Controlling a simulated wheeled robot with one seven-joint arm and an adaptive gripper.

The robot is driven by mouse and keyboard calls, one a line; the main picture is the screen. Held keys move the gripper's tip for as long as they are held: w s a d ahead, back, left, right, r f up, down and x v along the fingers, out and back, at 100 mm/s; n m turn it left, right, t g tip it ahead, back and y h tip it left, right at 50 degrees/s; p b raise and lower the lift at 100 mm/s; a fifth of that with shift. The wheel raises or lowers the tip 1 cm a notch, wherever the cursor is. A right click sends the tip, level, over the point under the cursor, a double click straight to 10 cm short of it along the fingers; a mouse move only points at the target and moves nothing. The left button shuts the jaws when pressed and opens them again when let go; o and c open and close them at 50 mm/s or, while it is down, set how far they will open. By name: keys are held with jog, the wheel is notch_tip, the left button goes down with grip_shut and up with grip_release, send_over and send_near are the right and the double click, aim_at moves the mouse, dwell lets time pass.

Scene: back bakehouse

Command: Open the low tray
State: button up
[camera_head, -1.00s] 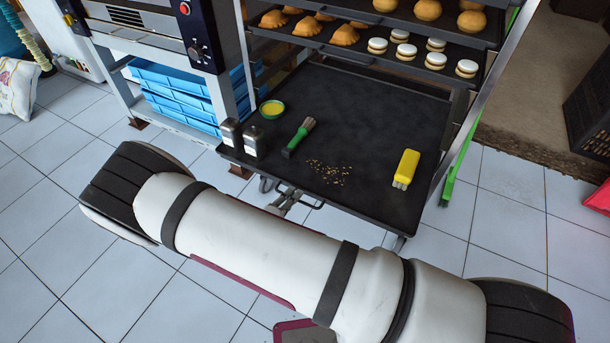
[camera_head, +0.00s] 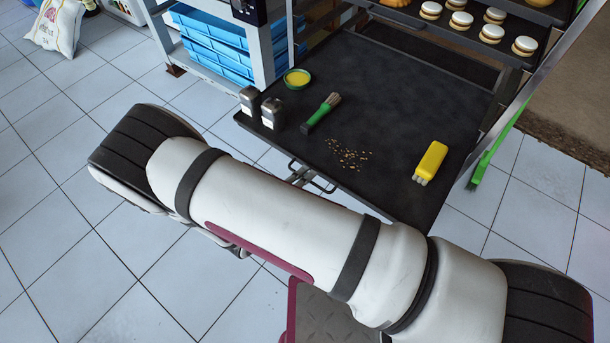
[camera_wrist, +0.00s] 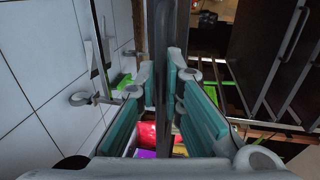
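The low tray (camera_head: 385,110) is a wide black sheet standing well out of the rack, below the upper trays. In the wrist view its dark edge (camera_wrist: 162,30) runs between the teal-padded fingers of my gripper (camera_wrist: 161,78). The fingertips close in on both sides of this edge and appear shut on it. In the head view my white arm hides the gripper. On the tray lie a green-handled brush (camera_head: 321,112), a yellow scraper-like tool (camera_head: 430,160), scattered seeds (camera_head: 348,154), a green-rimmed bowl (camera_head: 297,77) and two metal shakers (camera_head: 271,113).
Blue crates (camera_head: 212,45) sit in a grey frame at the left. A green-headed broom (camera_head: 482,172) stands right of the rack. A sack (camera_head: 56,27) lies far left. Tiled floor (camera_head: 80,230) at left is clear.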

jog(key=shift+o, duration=1.2)
jog(key=shift+a, duration=0.1)
jog(key=v, duration=1.2)
